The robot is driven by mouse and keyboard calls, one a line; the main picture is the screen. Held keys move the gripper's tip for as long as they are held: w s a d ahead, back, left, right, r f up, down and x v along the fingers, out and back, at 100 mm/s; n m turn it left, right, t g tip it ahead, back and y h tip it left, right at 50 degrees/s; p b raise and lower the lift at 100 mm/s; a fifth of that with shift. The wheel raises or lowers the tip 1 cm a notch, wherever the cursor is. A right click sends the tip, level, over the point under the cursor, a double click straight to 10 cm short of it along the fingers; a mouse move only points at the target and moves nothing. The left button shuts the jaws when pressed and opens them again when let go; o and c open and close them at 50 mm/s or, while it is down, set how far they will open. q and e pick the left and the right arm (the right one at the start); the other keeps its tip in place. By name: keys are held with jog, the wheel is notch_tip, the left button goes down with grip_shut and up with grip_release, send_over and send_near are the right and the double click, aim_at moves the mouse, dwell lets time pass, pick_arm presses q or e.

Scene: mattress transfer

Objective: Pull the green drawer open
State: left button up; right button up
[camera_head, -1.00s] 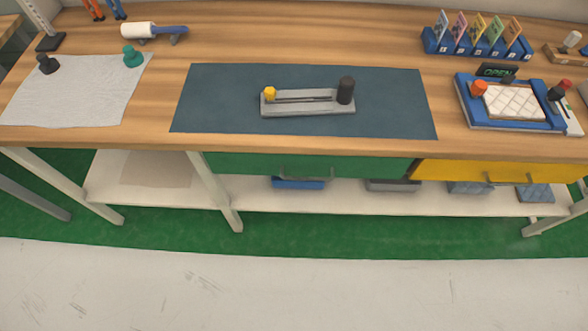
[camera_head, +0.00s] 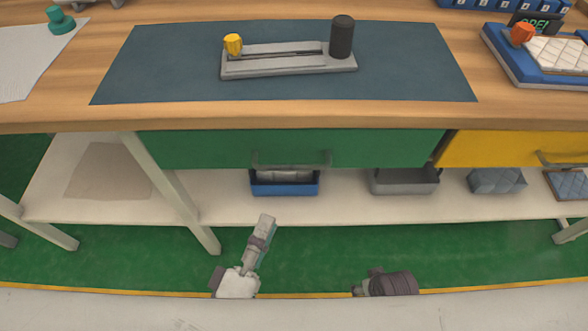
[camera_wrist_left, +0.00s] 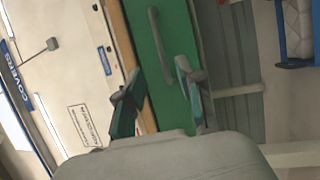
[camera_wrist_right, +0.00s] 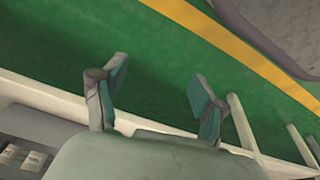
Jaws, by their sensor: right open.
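The green drawer (camera_head: 210,150) sits under the tabletop's front edge and looks closed. Its grey bar handle (camera_head: 300,163) is on its front face. In the left wrist view the drawer's green front (camera_wrist_left: 141,38) and its handle (camera_wrist_left: 158,45) lie ahead of the fingers. My left gripper (camera_head: 265,222) is below and in front of the handle, apart from it; the left wrist view shows its fingers (camera_wrist_left: 157,88) spread and empty. My right gripper (camera_wrist_right: 160,92) is open and empty above the green floor. In the head view my right arm shows low, with its fingers unclear.
A yellow drawer (camera_head: 490,148) is to the right of the green one. Below, a shelf (camera_head: 225,205) holds a blue bin (camera_head: 285,188) and a grey bin (camera_head: 400,185). A table leg (camera_head: 175,190) stands left of my left gripper. The tabletop (camera_head: 80,95) overhangs the drawers.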

aim_at(293, 165)
pick_arm(q)
jog(key=p+x, duration=0.1)
jog(key=x, duration=1.2)
pick_arm(e)
jog(key=f, duration=0.1)
jog(key=s+f, duration=0.1)
jog(key=f, duration=0.1)
jog(key=s+f, duration=0.1)
jog(key=shift+d+f, duration=0.1)
jog(key=shift+f, duration=0.2)
pick_arm(q)
grip_shut()
